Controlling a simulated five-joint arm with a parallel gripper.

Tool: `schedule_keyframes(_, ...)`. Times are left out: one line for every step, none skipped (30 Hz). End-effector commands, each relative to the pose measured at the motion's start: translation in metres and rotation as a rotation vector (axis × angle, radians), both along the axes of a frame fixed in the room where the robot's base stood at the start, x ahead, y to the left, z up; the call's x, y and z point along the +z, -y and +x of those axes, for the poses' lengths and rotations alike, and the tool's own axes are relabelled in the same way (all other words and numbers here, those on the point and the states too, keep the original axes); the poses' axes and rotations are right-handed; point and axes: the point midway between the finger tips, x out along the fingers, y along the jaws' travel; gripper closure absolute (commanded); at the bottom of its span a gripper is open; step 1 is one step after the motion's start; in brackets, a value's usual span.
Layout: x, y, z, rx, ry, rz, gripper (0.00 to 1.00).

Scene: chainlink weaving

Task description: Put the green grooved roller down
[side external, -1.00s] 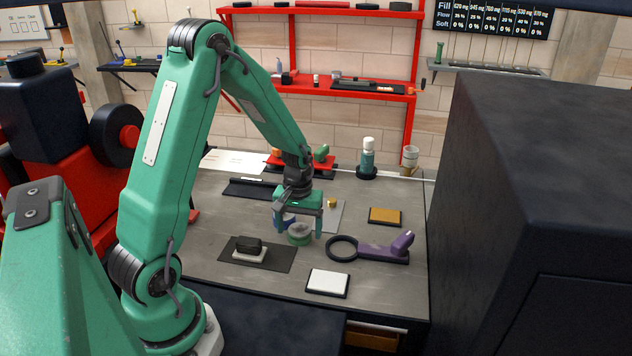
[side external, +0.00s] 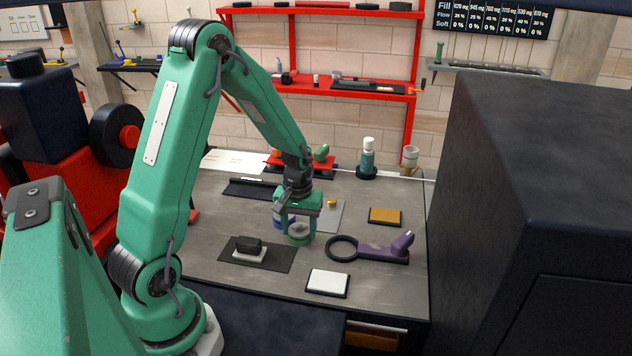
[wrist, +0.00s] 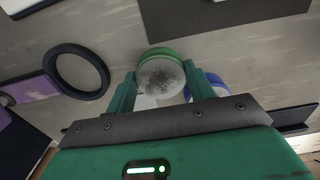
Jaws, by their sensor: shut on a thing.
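The green grooved roller (side external: 299,235), a short green drum with a pale grey end, is low at the work table (side external: 205,250) between the fingers of my gripper (side external: 299,229). It appears to stand on the table, but I cannot tell whether there is a small gap beneath it. In the wrist view the roller's round grey face (wrist: 160,78) lies between the two green fingers of my gripper (wrist: 160,73), which are shut on it from both sides.
A blue and white roller (wrist: 211,83) is close beside one finger. A purple tool with a black ring (side external: 342,247) lies to the right. A dark mat (side external: 277,258) with a black-topped block (side external: 248,247) is front left. A white pad (side external: 328,282) and an ochre pad (side external: 385,216) lie apart.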

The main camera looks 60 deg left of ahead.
Motion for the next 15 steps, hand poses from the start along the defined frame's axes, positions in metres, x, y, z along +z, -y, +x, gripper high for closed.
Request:
schedule_keyframes(0.001, 0.000, 0.000, 0.000, 0.001, 0.000, 0.85)
schedule_keyframes(0.001, 0.000, 0.000, 0.000, 0.001, 0.000, 0.85)
schedule_keyframes(0.001, 0.000, 0.000, 0.000, 0.002, 0.001, 0.85)
schedule_keyframes(0.001, 0.000, 0.000, 0.000, 0.002, 0.001, 0.85)
schedule_keyframes(0.002, 0.000, 0.001, 0.000, 0.002, 0.001, 0.85)
schedule_keyframes(0.003, 0.000, 0.001, 0.000, 0.002, 0.001, 0.85)
schedule_keyframes(0.004, 0.000, 0.001, 0.000, 0.002, 0.001, 0.85)
schedule_keyframes(0.005, 0.000, 0.001, 0.000, 0.003, 0.001, 0.85)
schedule_keyframes(0.007, 0.000, 0.001, 0.000, 0.003, 0.001, 0.85)
schedule_keyframes(0.009, 0.000, 0.001, 0.000, 0.003, 0.001, 0.85)
schedule_keyframes(0.011, 0.000, 0.001, 0.000, 0.004, 0.002, 0.85)
schedule_keyframes(0.014, 0.000, 0.001, 0.000, 0.004, 0.001, 0.85)
schedule_keyframes(0.017, 0.000, 0.001, 0.000, 0.004, 0.001, 0.85)
schedule_keyframes(0.020, 0.000, 0.001, 0.000, 0.005, 0.002, 0.85)
schedule_keyframes(0.025, 0.000, 0.001, 0.000, 0.005, 0.002, 0.85)
